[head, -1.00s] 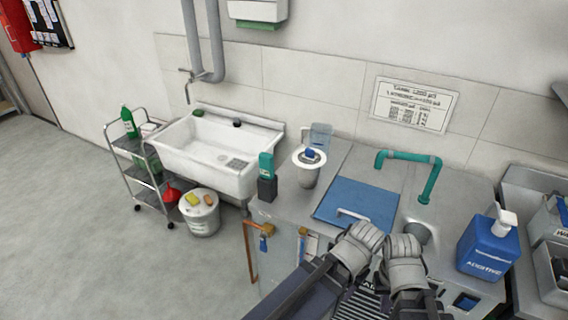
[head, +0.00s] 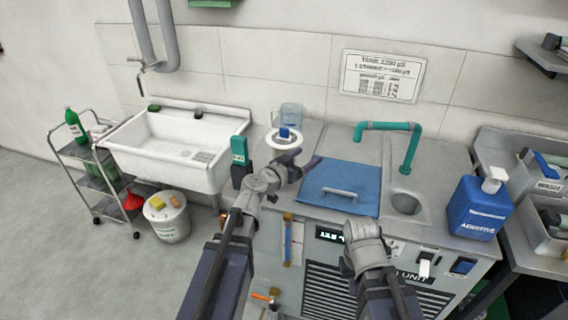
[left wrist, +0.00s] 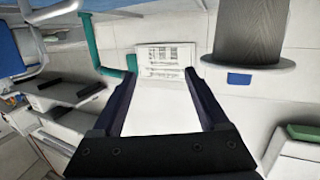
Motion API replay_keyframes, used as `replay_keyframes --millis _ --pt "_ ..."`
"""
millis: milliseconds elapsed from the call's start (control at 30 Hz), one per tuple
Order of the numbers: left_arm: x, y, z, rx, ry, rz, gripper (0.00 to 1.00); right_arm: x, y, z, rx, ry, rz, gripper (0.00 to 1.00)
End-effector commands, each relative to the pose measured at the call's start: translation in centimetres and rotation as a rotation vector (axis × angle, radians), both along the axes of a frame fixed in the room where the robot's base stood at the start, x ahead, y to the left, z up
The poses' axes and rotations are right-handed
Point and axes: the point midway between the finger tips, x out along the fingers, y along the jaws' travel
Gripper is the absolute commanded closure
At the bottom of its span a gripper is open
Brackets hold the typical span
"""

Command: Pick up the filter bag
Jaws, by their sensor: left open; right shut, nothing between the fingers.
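The filter bag (head: 284,146) is upright on the steel counter, with a grey body, a wide white rim and a blue tab. My left gripper (head: 306,168) is open and empty just in front of it in the head view and hides part of its body. In the left wrist view the filter bag (left wrist: 264,32) appears upside down at the upper right. It lies outside the space between my left fingers (left wrist: 160,95), which stand apart. My right gripper (head: 358,238) is shut and empty at the counter's front, low in the head view.
A clear jug (head: 292,115) stands behind the bag, and a teal bottle (head: 239,150) stands left. A blue lid (head: 345,178) with a handle lies to the right. Further right are a teal pipe (head: 388,126) and a blue additive can (head: 476,210). A white sink (head: 165,145) is left.

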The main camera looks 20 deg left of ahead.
Motion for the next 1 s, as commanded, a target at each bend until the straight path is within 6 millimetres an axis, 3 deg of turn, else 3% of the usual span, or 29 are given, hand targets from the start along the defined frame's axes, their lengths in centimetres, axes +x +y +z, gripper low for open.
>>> replay_keyframes --millis 33,100,200,300,500,733,1000 --pt "0.8 2.4 0.1 -0.008 -0.041 0.064 0.22 0.0 0.0 -0.8 0.0 0.0 0.0 1.0" --pt "1.4 5.1 0.7 -0.012 -0.085 0.14 0.22 0.0 0.0 -1.1 0.0 0.0 0.0 1.0" --pt "1.8 7.9 1.2 -0.015 -0.123 0.221 0.22 0.0 0.0 -1.5 0.0 0.0 0.0 1.0" --pt "2.0 9.5 1.4 -0.015 -0.14 0.267 0.22 0.0 0.0 -1.6 0.0 0.0 0.0 1.0" --pt "2.2 10.1 1.6 -0.014 -0.147 0.285 0.22 0.0 0.0 -1.6 0.0 0.0 0.0 1.0" --pt "4.4 9.8 1.6 -0.014 -0.145 0.282 0.22 0.0 0.0 -1.5 0.0 0.0 0.0 1.0" --pt "5.3 9.6 1.7 -0.015 -0.145 0.281 0.22 0.0 0.0 -1.5 0.0 0.0 0.0 1.0"
